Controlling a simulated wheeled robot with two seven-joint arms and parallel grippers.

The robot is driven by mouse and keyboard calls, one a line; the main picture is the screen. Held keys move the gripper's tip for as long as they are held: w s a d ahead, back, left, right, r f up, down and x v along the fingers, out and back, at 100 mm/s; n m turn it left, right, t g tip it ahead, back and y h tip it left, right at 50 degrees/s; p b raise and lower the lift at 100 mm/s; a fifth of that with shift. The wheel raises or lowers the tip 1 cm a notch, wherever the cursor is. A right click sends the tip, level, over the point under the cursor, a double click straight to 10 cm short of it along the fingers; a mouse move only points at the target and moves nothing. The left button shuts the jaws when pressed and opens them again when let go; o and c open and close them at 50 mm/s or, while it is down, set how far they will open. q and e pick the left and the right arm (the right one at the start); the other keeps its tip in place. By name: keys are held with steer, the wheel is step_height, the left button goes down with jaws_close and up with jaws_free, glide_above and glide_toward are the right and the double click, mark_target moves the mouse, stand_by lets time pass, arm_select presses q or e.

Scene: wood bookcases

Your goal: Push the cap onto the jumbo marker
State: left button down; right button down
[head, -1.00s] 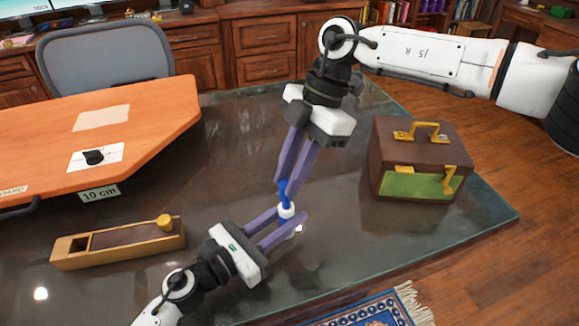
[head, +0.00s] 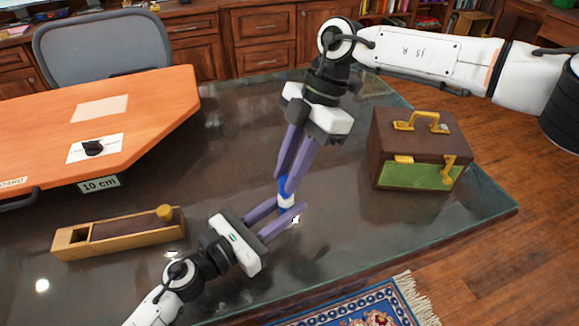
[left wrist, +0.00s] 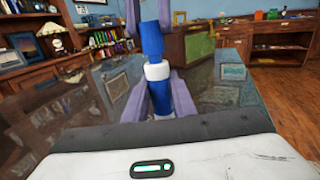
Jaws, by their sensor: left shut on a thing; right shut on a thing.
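The jumbo marker (left wrist: 162,102) has a blue body and a white collar (left wrist: 157,72). My left gripper (head: 288,206) is shut on the body, and the white collar stands above its fingers. The blue cap (left wrist: 152,40) is directly above the collar, in my right gripper (head: 285,183), which is shut on it from above. In the left wrist view, the cap's lower edge appears to meet the collar, roughly in line with it and leaning slightly. I cannot tell how far the cap is on. Fingers hide part of both pieces.
The dark glossy table (head: 345,235) is clear around the grippers. A brown case (head: 415,150) with a green front stands at right. A wooden box (head: 118,235) with a yellow knob lies at left, near an orange board (head: 150,120) with a "10 cm" label.

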steer(key=shift+f, duration=0.55)
stand_by(0.4)
steer(key=c, duration=1.5)
jaws_free()
steer(key=v, duration=1.2)
arm_select(q)
steer(key=c, duration=1.4)
jaws_free()
